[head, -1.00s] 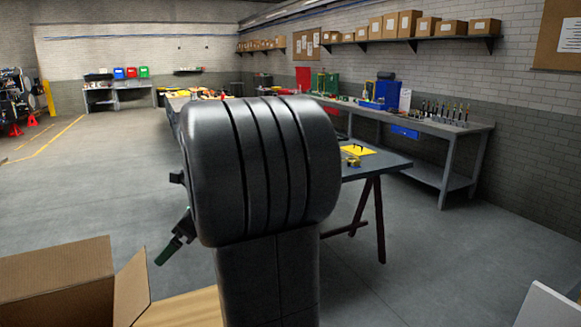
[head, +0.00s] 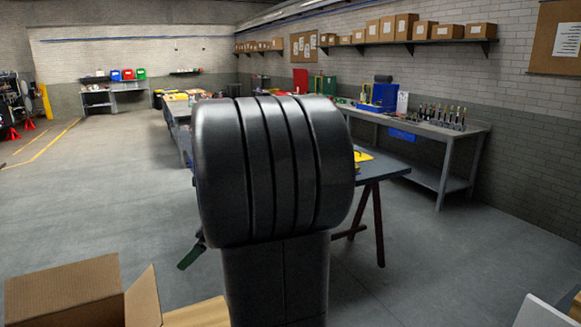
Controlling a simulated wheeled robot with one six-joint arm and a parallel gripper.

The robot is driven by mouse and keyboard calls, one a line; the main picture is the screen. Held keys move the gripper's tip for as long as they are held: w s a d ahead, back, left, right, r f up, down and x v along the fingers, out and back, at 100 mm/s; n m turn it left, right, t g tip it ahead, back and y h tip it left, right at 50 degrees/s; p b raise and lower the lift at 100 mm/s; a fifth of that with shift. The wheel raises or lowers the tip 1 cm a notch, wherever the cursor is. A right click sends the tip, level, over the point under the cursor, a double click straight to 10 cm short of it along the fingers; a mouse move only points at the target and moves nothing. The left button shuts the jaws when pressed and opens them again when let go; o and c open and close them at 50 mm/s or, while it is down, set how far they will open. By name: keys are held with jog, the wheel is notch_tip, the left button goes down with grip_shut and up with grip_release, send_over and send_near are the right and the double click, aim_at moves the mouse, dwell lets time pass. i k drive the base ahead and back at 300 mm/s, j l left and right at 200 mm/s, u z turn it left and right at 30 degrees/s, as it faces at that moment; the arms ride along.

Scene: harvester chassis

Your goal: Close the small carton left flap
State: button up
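A brown cardboard carton (head: 65,292) stands at the lower left of the head view, cut off by the bottom edge. An upright flap (head: 143,298) stands on its right side. I cannot tell whether this is the small carton or which flap is its left one. My dark arm link fills the middle and hides most of my gripper. Only a green-tipped finger (head: 191,255) shows at the arm's left, above and to the right of the carton flap and apart from it in the picture. Its opening is hidden.
A wooden surface (head: 198,314) lies right of the flap. A dark-topped trestle table (head: 383,169) stands behind my arm, with a long workbench (head: 430,130) along the right wall. A white panel edge (head: 545,311) shows at lower right. Open floor (head: 90,200) lies to the left.

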aim_at(143, 307)
jog(key=k+j, duration=0.1)
jog(key=j, duration=0.35)
jog(key=k+j+z, duration=0.1)
jog(key=j, duration=0.3)
jog(key=k+j+z, duration=0.1)
jog(key=j, duration=0.35)
jog(key=k+j, duration=0.15)
jog(key=j, duration=0.25)
jog(key=k+j+z, duration=0.15)
jog(key=j+z, duration=0.15)
jog(key=k+j+z, duration=0.25)
jog(key=j, duration=0.15)
jog(key=j+z, duration=0.1)
jog(key=z, duration=0.35)
jog(key=i+j, duration=0.05)
